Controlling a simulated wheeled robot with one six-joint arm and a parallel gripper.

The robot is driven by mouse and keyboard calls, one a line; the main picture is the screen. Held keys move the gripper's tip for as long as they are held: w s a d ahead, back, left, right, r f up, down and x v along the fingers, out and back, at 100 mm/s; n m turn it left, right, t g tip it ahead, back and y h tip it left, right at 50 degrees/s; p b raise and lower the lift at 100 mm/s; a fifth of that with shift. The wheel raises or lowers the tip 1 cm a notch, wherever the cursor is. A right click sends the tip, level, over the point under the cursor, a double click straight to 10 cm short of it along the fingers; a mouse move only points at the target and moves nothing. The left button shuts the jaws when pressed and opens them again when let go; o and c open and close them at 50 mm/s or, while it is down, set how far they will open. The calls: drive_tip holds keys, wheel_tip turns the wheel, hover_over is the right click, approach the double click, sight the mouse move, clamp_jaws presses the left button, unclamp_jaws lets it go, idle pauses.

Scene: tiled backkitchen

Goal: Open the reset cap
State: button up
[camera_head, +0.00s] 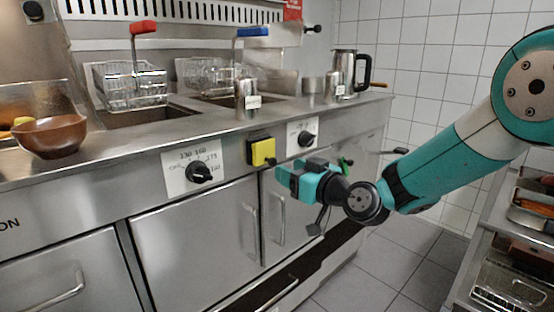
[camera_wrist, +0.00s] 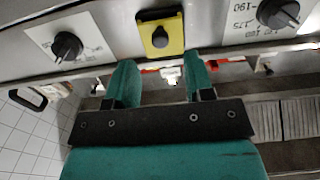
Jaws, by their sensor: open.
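The reset cap appears to be the yellow box (camera_head: 262,152) on the steel counter front, between two dial plates. In the wrist view the yellow piece (camera_wrist: 171,22) is at the top, with a black knob (camera_wrist: 160,38) on it and a dark strip along its upper edge. Whether the cap is a separate lid, and how it sits, I cannot tell. My gripper (camera_head: 287,175) is in front of the counter, just below and right of the yellow box. In the wrist view its teal fingers (camera_wrist: 161,78) are apart and empty, pointing toward the yellow piece without visible contact.
Black dials (camera_head: 199,172) and (camera_head: 305,139) flank the yellow box. Cabinet doors with bar handles (camera_head: 280,218) lie below. Fryer baskets (camera_head: 131,84), a metal jug (camera_head: 342,72) and a brown bowl (camera_head: 50,136) are on the counter. The tiled floor (camera_head: 385,270) is clear.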

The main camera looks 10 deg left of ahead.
sight(274, 163)
drive_tip(key=x, duration=0.5)
drive_tip(key=shift+w+a, duration=0.1)
clamp_jaws()
